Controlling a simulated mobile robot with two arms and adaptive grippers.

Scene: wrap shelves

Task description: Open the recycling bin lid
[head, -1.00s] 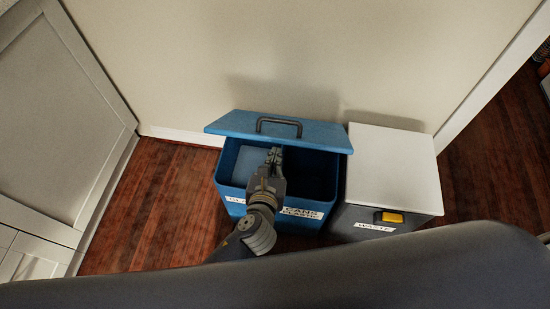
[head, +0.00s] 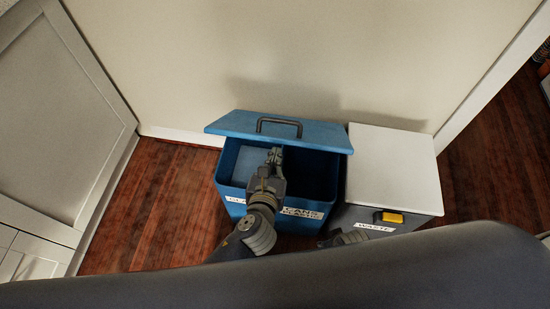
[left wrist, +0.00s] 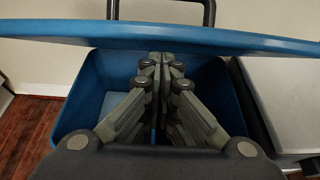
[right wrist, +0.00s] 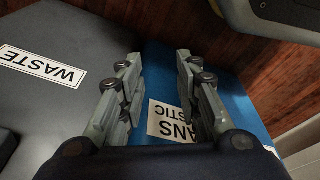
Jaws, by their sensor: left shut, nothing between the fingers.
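The blue recycling bin (head: 230,181) stands against the wall, with a label on its front partly hidden by my left arm. Its blue lid (head: 325,135), with a dark handle (head: 279,121), is raised at the back, and the bin's inside shows below it. My left gripper (head: 275,154) is shut and empty over the bin's opening. In the left wrist view its fingertips (left wrist: 160,62) are just below the lid's edge (left wrist: 220,38); contact is unclear. My right gripper (right wrist: 158,62) is open and empty by the bin's labelled front (right wrist: 172,120); in the head view only a bit of it shows.
A waste bin (head: 392,160) with a white top and yellow latch stands close on the right of the blue bin. A pale cabinet (head: 60,110) is on the left. Wooden floor (head: 165,200) is clear between the cabinet and the blue bin.

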